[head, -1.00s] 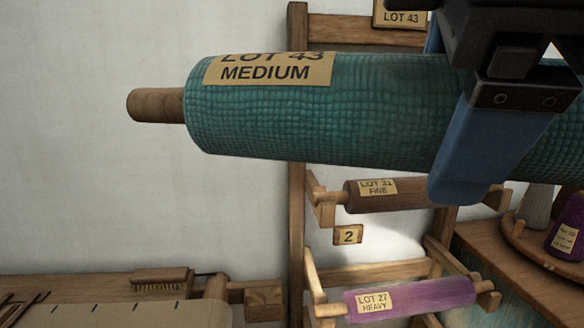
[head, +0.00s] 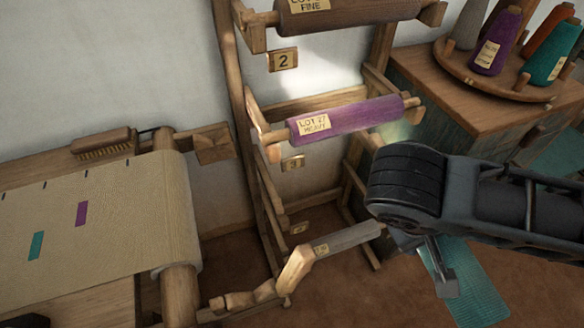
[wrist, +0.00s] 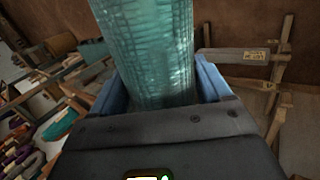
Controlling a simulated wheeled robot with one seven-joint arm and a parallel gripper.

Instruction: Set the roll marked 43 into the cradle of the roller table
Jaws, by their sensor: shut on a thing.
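My gripper (head: 440,275) is low at the right of the head view, in front of the rack. Its jaws are shut on a teal woven roll (head: 474,290), partly hidden behind my arm. In the wrist view the roll (wrist: 148,45) stands between the two blue fingers (wrist: 165,92) and runs out of the top of the picture. Its label does not show now; the earlier head frame reads LOT 43 MEDIUM.
A wooden rack holds a brown roll (head: 345,12), a purple roll marked LOT 27 HEAVY (head: 345,120) and a grey roll (head: 345,240). A loom with cream cloth (head: 100,215) stands left. A cabinet (head: 450,100) with yarn cones (head: 494,42) is at the right, near my arm.

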